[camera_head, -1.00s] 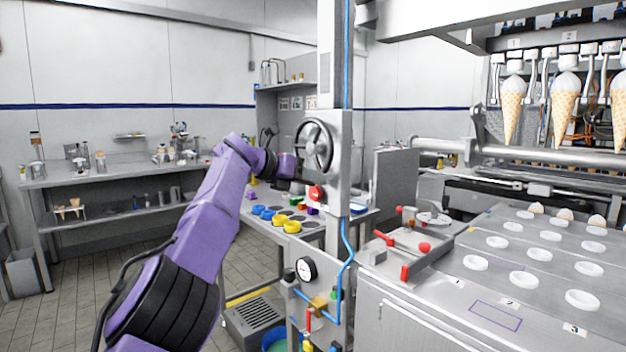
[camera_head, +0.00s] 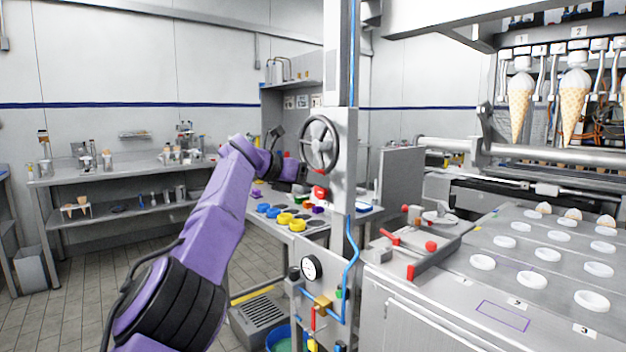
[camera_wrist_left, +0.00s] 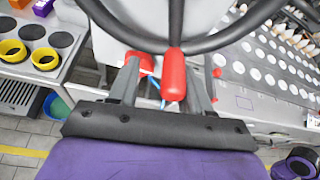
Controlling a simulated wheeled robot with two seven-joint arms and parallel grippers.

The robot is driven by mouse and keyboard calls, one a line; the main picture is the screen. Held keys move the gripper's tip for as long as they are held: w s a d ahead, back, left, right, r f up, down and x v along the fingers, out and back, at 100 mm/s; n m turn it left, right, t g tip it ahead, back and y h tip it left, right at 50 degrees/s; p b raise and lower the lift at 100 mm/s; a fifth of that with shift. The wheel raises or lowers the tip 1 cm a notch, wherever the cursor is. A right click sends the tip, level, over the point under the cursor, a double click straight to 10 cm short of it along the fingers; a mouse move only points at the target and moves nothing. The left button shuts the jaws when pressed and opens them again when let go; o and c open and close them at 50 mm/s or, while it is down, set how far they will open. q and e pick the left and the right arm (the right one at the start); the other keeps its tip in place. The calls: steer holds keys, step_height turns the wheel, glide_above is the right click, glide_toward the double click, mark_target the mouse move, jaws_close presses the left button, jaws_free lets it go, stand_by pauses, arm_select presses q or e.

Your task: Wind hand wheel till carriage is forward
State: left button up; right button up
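The hand wheel (camera_head: 319,143) is a dark spoked wheel on an upright grey post in the head view. Its thick rim (camera_wrist_left: 130,38) crosses the top of the left wrist view. A red handle (camera_wrist_left: 174,78) sticks out from the rim towards the wrist camera. My left gripper (camera_wrist_left: 162,66) has one finger on each side of this handle, with visible gaps, so it looks open around it. In the head view my left gripper (camera_head: 298,172) is at the wheel's lower left. I cannot tell which machine part is the carriage. My right gripper is not in view.
A red knob (camera_head: 320,193) sits on the post below the wheel. A side table carries yellow rings (camera_head: 297,225) and other coloured parts. A pressure gauge (camera_head: 311,268) and blue hose are lower down. Cones (camera_head: 521,108) hang above the machine's white-ringed deck (camera_head: 520,240) at right.

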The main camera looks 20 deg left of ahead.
arm_select(q)
steer(key=shift+s+d+r, duration=0.1)
steer(key=shift+d+r, duration=0.05)
steer(key=shift+r, duration=0.15)
steer(key=b+v, duration=0.3)
steer(key=v, duration=0.7)
steer(key=shift+s+b, duration=0.2)
steer(key=shift+b, duration=0.15)
steer(key=shift+r, duration=0.1)
